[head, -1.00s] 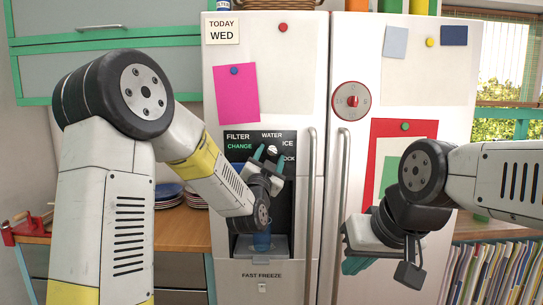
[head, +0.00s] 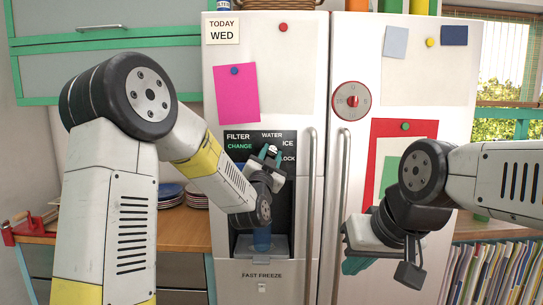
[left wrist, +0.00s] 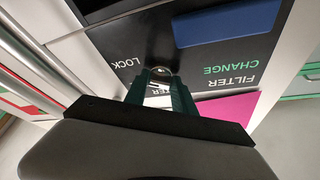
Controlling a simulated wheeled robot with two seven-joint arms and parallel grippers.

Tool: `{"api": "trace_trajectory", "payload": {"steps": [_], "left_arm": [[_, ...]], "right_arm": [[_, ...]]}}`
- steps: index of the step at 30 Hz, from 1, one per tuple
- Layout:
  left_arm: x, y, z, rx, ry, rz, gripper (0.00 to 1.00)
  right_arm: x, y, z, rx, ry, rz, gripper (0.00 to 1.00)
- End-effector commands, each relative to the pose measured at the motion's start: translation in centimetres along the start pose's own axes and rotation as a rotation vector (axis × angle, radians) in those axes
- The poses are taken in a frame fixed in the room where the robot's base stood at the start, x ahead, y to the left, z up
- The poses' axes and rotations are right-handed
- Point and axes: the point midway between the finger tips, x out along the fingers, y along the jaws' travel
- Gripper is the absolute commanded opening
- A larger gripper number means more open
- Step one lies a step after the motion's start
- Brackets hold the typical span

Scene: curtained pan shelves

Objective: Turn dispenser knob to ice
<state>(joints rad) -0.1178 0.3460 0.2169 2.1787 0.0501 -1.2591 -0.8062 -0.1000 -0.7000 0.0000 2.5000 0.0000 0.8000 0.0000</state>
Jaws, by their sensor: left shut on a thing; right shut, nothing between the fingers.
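The small pale dispenser knob (head: 272,148) sits on the black panel (head: 245,165) of the white fridge, among the labels WATER, ICE and LOCK. My left gripper (head: 270,153) is at the knob, its green fingers closed on either side of it. In the left wrist view the knob (left wrist: 162,71) shows between the fingertips (left wrist: 160,80), which partly hide it and the WATER label. Its exact pointing direction is hard to tell. My right gripper (head: 354,266) is shut and empty in front of the right fridge door.
A blue cup (head: 262,241) stands in the dispenser recess below my left gripper. Two vertical door handles (head: 310,200) are to the right of the panel. A wooden counter (head: 180,230) with stacked plates (head: 170,194) is at the left.

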Motion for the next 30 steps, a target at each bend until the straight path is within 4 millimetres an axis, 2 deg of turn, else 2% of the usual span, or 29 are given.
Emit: {"api": "trace_trajectory", "payload": {"steps": [8, 30], "left_arm": [[-0.02, 0.25, -0.01, -0.128, -0.001, -0.051, 0.0], [0.05, 0.59, -0.15, -0.736, -0.001, -0.303, 0.0]], "right_arm": [[0.0, 0.0, 0.0, 0.0, 0.0, 0.0, 0.0], [0.0, 0.0, 0.0, 0.0, 0.0, 0.0, 0.0]]}}
